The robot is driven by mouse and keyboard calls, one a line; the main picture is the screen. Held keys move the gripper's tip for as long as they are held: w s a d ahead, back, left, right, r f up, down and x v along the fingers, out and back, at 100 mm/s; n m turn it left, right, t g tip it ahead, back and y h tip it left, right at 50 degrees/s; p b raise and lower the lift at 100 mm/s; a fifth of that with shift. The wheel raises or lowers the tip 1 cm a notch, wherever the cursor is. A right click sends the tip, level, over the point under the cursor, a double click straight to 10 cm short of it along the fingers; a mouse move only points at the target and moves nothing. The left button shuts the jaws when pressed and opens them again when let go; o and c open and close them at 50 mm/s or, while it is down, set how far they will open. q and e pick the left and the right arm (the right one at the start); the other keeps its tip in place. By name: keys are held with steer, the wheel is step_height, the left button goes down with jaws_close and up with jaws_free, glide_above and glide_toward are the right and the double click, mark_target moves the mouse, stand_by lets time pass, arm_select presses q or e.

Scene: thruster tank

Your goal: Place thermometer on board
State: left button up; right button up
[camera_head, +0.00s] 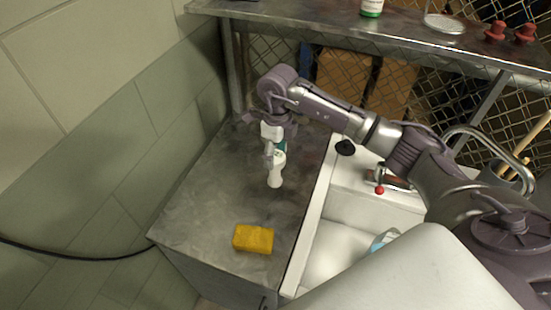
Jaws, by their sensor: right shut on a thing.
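A white thermometer (275,177) with a dark green part near its top hangs roughly upright over the metal board (208,196) left of the sink. My right gripper (269,155) reaches in from the right and points down, shut on the upper part of the thermometer. The gripper hides some of that part. I cannot tell whether the thermometer's lower end touches the board. My left gripper is not in view.
A yellow sponge (253,239) lies near the board's front edge. The white sink (344,240) with a faucet is on the right. The board's left part is clear.

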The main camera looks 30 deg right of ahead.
mark_target(274, 180)
step_height(274, 180, down, 3)
steer(key=shift+f+p, duration=0.2)
steer(key=shift+p, duration=0.65)
steer(key=shift+f, duration=0.3)
steer(key=shift+f+b, duration=0.15)
steer(key=shift+b, duration=0.2)
steer(key=o, duration=1.5)
steer(key=shift+r, duration=0.2)
